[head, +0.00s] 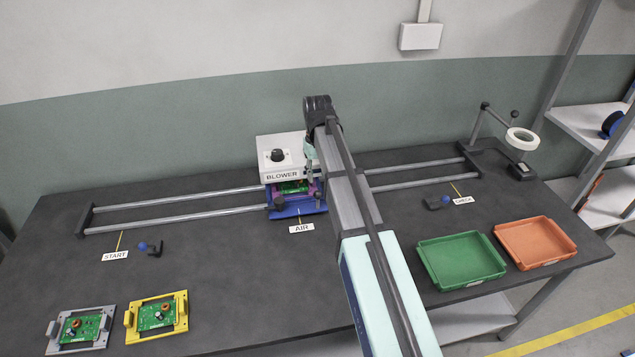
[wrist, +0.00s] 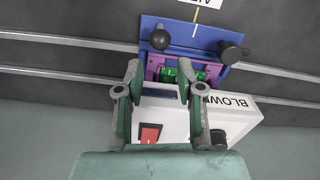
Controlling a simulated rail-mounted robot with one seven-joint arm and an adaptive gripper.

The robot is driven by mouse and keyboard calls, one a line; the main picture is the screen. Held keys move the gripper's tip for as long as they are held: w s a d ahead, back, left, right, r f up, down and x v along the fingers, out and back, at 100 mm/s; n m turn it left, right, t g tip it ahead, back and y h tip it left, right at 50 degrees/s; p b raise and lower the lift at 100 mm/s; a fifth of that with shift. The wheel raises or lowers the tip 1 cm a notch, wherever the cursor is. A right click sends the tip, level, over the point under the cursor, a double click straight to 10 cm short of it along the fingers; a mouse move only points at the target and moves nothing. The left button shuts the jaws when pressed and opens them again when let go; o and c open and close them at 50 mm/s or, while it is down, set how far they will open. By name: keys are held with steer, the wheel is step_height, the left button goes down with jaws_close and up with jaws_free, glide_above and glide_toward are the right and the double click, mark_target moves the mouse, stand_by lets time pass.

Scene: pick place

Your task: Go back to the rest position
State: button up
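My gripper (wrist: 159,70) is in the wrist view with its two fingers apart and nothing held between them. It is over the white blower box (wrist: 186,125), near the blue carriage (wrist: 195,36). Beyond the fingertips is a green circuit board (wrist: 185,73) in a purple holder (wrist: 154,66). In the head view, my arm crosses the bench from the front and hides most of my gripper and the right side of the blower (head: 276,144). The green board (head: 291,187) shows under the blower, on the blue carriage (head: 298,209).
Two rails (head: 190,211) run left and right of the blower. A grey fixture (head: 81,328) and a yellow fixture (head: 157,316) hold boards at front left. A green tray (head: 462,261) and an orange tray (head: 536,243) stand at right. A ring magnifier (head: 522,138) stands at back right.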

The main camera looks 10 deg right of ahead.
mark_target(318, 200)
steer(key=shift+r, duration=0.35)
steer(key=shift+f, duration=0.1)
step_height(318, 200, down, 12)
steer(key=shift+s+f, duration=0.1)
steer(key=shift+a, duration=0.1)
stand_by(0.5)
stand_by(2.2)
